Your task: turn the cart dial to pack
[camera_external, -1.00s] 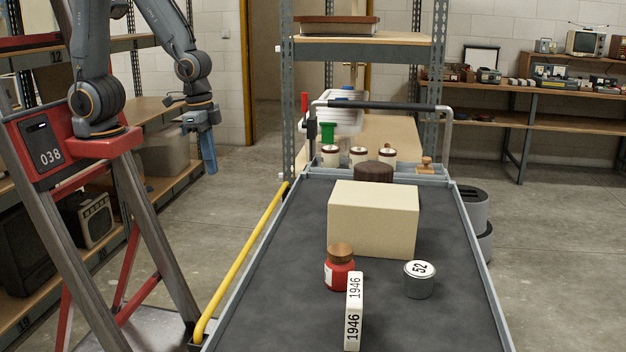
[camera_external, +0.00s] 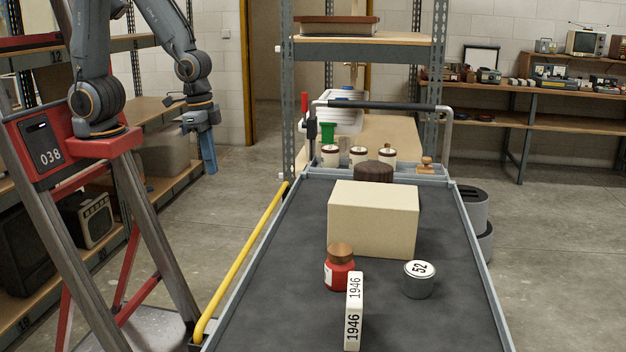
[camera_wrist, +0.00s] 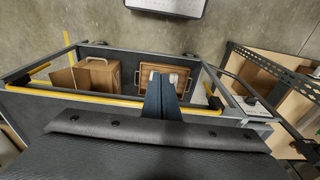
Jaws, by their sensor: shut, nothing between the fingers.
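The cart (camera_external: 300,240) has a dark top with a grey rim and fills the middle of the external view. I cannot clearly make out a dial on it. A dark brown round thing (camera_external: 373,172) stands behind the cream box; I cannot tell what it is. In the wrist view a small pale plate with dark marks (camera_wrist: 257,106) sits at the cart's right end, too small to read. My gripper (camera_external: 209,168) points down in the air left of the cart, apart from it. Its blue fingers are shut and empty, and also show in the wrist view (camera_wrist: 160,82).
On the cart top are a cream box (camera_external: 372,220), a red jar (camera_external: 340,273), a white 1946 block (camera_external: 354,312) and a grey 52 tin (camera_external: 419,280). A yellow rail (camera_external: 240,262) runs along its left side. Shelving (camera_external: 365,50) stands behind.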

